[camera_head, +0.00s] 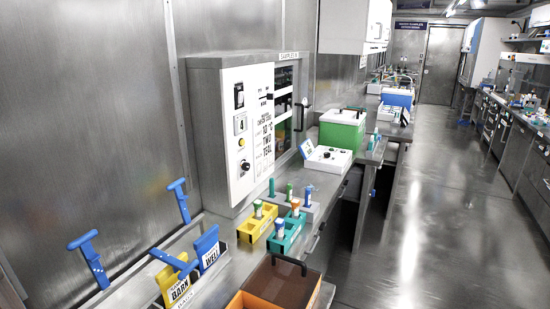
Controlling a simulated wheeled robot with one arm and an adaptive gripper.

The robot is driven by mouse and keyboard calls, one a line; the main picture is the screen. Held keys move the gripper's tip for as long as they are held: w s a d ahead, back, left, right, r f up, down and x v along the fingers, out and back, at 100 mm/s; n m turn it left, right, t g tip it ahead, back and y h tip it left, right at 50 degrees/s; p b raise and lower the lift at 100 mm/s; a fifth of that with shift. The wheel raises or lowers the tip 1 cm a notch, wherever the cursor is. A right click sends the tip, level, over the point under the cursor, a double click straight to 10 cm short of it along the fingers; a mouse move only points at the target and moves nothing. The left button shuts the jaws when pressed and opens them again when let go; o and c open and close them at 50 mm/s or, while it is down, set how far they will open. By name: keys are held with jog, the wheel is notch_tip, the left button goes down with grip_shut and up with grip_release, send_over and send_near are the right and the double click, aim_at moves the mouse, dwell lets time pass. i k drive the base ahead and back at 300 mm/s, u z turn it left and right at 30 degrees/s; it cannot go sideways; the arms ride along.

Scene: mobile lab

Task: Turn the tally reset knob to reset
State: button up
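A white control panel (236,150) stands upright on the left counter against the metal wall. On its front are a dark switch or socket (239,95), a small window showing the figure 4 (240,123), a small round button (241,143) and a black round knob (245,165) near the bottom. This knob may be the tally reset knob; its label and pointer are too small to read. A white box (327,158) further along the counter also has a dark dial on top. My gripper is not in view.
Blue-handled tools and bags marked BARK (177,289) and WELL (208,251) stand at the front left. Yellow (252,229) and teal (283,243) racks with tubes and an orange-and-brown box (262,299) sit below the panel. The aisle floor (415,220) is clear.

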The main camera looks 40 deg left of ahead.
aim_at(246, 166)
jog(key=i, duration=1.45)
jog(key=u, duration=3.05)
